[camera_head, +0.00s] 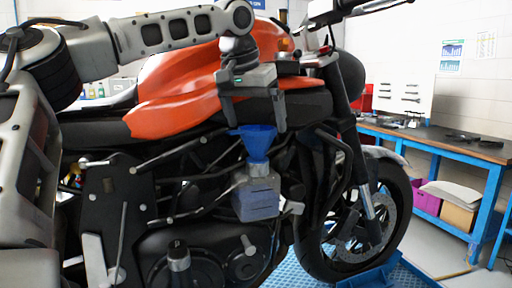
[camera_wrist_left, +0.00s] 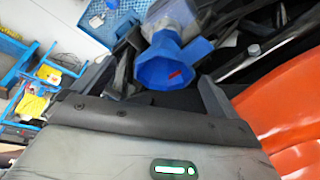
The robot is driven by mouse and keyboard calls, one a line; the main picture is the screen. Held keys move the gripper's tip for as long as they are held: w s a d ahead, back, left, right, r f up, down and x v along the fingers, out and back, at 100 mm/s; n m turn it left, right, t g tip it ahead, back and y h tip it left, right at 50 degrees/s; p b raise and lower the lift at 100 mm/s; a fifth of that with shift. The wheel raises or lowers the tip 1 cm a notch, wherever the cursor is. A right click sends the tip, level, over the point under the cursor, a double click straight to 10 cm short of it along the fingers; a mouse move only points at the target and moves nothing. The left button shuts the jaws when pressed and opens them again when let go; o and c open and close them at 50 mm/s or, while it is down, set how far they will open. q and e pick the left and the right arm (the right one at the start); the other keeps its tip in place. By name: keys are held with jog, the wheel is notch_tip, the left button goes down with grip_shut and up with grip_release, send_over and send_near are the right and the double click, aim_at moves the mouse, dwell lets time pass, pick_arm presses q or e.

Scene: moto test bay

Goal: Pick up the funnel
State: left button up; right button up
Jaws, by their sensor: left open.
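The blue funnel (camera_head: 258,143) sits upright in the neck of a translucent bottle (camera_head: 257,198) with bluish contents, in front of the motorcycle's engine. My left gripper (camera_head: 254,122) is just above the funnel, pointing down, its two fingers spread to either side of the funnel's top. It is open and empty. In the left wrist view, the funnel (camera_wrist_left: 172,66) shows its wide mouth between the fingers, with a small red mark inside. The bottle (camera_wrist_left: 176,14) is partly hidden behind the funnel there. My right gripper is not in view.
The orange and black motorcycle (camera_head: 180,85) stands close behind the gripper, with its frame and engine around the bottle. A blue workbench (camera_head: 440,140) with boxes beneath is at the right. A blue grid platform (camera_head: 283,272) lies under the motorcycle.

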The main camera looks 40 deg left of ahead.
aim_at(256, 159)
pick_arm(q)
jog(key=x, duration=0.4)
jog(key=shift+a+f, duration=0.4)
jog(key=shift+w+f, duration=0.25)
jog(key=shift+f, duration=0.1)
jog(key=c, duration=1.1)
jog(key=shift+o, duration=0.2)
